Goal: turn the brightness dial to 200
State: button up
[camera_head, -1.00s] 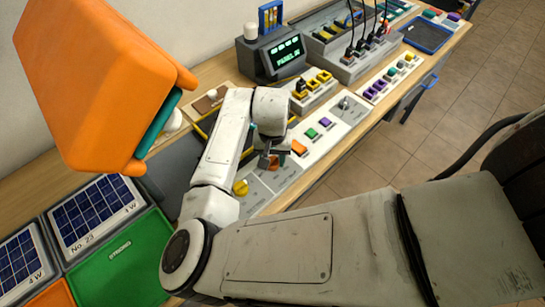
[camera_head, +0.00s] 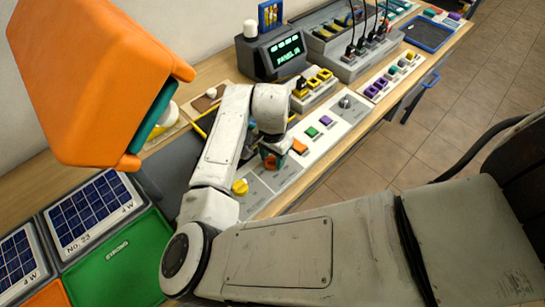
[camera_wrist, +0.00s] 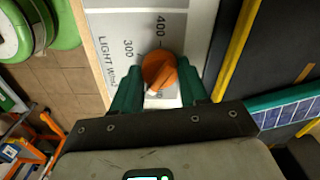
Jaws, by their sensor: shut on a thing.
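The brightness dial is an orange knob (camera_wrist: 160,70) on a pale plate (camera_wrist: 120,20) lettered "LIGHT", with "300" and "400" readable beside it. My gripper (camera_wrist: 158,88) has its two green fingers shut on the knob, one on each side. The fingers and the palm hide the rest of the scale, and I cannot tell which mark the knob points to. In the head view my gripper (camera_head: 271,160) is low over the front strip of controls, and my arm partly covers the dial there.
A yellow knob (camera_head: 240,187) is to the left of my gripper, and orange, green and purple buttons (camera_head: 312,132) are to its right. A display (camera_head: 288,52) with green text stands behind. Solar panels (camera_head: 92,213) and a green tray (camera_head: 120,262) lie at left.

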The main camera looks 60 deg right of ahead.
aim_at(272, 157)
jog(key=m+b, duration=0.1)
jog(key=m, duration=0.3)
jog(key=shift+m+b, duration=0.3)
jog(key=shift+m, duration=0.1)
dwell(0.5)
jog(key=o, duration=1.1)
jog(key=shift+c, duration=0.2)
jog(key=shift+r, duration=0.15)
notch_tip(272, 157, up, 11)
jog(key=b, duration=0.1)
jog(key=shift+f+b, duration=0.2)
jog(key=shift+b, duration=0.1)
